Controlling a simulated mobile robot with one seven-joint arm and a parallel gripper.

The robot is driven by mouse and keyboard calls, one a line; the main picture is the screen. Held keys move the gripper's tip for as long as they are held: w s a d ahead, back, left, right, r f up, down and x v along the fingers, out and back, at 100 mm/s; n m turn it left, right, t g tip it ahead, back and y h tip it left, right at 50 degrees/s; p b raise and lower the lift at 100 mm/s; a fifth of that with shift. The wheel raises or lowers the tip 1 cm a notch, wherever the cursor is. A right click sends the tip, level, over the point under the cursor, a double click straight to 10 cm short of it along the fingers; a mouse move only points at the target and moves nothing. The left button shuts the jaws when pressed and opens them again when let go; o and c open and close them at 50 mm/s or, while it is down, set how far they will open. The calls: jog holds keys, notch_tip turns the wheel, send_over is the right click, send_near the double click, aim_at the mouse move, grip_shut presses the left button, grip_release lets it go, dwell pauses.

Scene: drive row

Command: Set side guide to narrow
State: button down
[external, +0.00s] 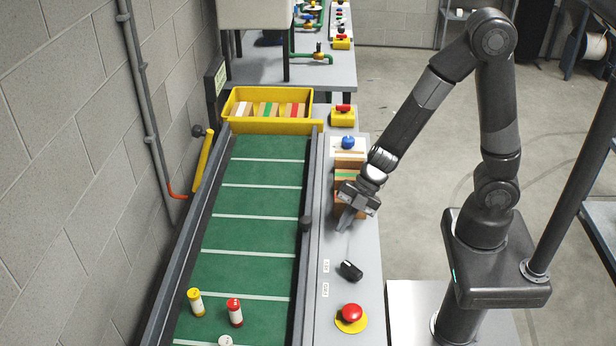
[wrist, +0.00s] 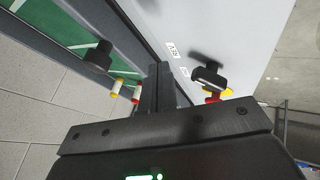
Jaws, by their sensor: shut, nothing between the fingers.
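A yellow bar (external: 204,162), likely the side guide, slants along the left of the green conveyor (external: 250,236) at its far end. A dark round knob (external: 197,130) is beside it. A black knob (external: 306,222) sits on the conveyor's right rail; the wrist view also shows it (wrist: 98,57). A black selector handle (external: 350,270) stands on the grey panel by two small labels, and is in the wrist view (wrist: 210,77). My gripper (external: 343,224) is shut and empty, pointing down over the panel, right of the rail knob and beyond the selector.
A red button on a yellow base (external: 351,315) is nearest on the panel. Yellow and red cylinders (external: 235,312) stand on the belt. A yellow bin (external: 267,108) holds boxes at the far end. Cartons (external: 349,168) and a blue knob (external: 348,142) are behind my gripper.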

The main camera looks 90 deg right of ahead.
jog(key=x, duration=0.5)
jog(key=shift+a+f, duration=0.1)
jog(key=shift+f, duration=0.1)
jog(key=w, duration=0.3)
jog(key=shift+w+f, duration=0.15)
jog(key=shift+w, duration=0.5)
jog(key=w, duration=1)
jog(key=shift+w, duration=0.4)
